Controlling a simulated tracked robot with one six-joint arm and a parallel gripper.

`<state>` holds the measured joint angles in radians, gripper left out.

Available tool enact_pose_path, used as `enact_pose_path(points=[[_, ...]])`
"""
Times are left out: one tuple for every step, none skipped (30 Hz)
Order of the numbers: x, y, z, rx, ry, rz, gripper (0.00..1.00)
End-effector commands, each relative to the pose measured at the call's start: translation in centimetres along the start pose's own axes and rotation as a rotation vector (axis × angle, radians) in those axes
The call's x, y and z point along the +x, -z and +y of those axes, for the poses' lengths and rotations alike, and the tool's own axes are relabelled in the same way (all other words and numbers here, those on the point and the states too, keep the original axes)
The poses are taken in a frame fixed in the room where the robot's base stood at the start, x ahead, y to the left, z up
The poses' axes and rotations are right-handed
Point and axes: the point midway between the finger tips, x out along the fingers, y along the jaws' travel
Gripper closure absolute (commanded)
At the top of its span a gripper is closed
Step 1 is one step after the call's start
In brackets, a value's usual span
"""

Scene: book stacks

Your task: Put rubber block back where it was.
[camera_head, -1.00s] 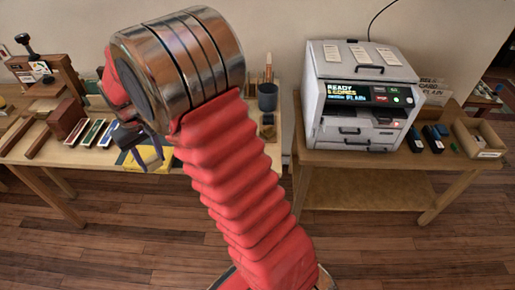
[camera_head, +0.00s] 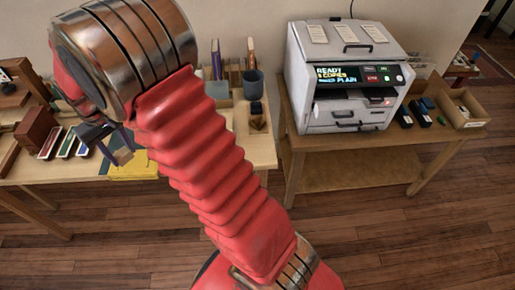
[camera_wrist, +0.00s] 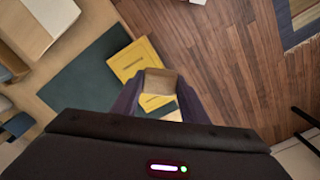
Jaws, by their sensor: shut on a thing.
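My gripper (camera_wrist: 158,98) is shut on a small brown block, which I take to be the rubber block (camera_wrist: 158,82); it sits between the two dark fingers in the wrist view. In the head view my gripper (camera_head: 116,148) hangs over the front of the left table, near a yellow booklet (camera_head: 135,168). The held block cannot be made out there. In the wrist view the yellow booklet (camera_wrist: 128,60) lies below, partly hidden by the block and fingers, beside a dark green mat (camera_wrist: 85,82).
The left table (camera_head: 60,174) carries a row of coloured trays (camera_head: 65,145), a brown box (camera_head: 37,127) and a dark cup (camera_head: 253,84). A printer (camera_head: 345,75) stands on the right table (camera_head: 330,145), with a cardboard tray (camera_head: 470,122). Wooden floor lies between.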

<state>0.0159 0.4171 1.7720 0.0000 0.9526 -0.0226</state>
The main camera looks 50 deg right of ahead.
Motion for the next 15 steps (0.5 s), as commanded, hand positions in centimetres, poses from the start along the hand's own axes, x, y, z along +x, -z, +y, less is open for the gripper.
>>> enact_pose_path(points=[[0.0,0.0,0.4,0.007,0.000,0.000,0.81],[0.0,-0.1,0.6,0.012,0.000,0.000,0.81],[0.0,-0.2,1.1,0.020,0.000,0.000,0.81],[0.1,-0.2,1.6,0.029,0.000,0.000,0.81],[0.1,-0.3,2.1,0.038,0.000,0.000,0.81],[0.1,-0.5,3.0,0.053,0.000,0.000,0.81],[0.1,-0.7,3.7,0.067,0.000,0.000,0.81],[0.1,-0.8,4.5,0.081,0.000,0.000,0.81],[0.2,-1.1,5.7,0.103,0.000,0.001,0.81],[0.2,-1.4,6.7,0.120,0.000,0.001,0.81],[0.3,-1.7,7.6,0.138,0.000,0.001,0.81],[0.3,-2.2,9.0,0.164,0.000,0.000,0.81],[0.3,-2.5,10.0,0.183,0.000,0.000,0.81],[0.4,-2.9,11.0,0.202,0.000,0.000,0.81],[0.4,-3.4,12.4,0.228,0.000,0.000,0.81]])
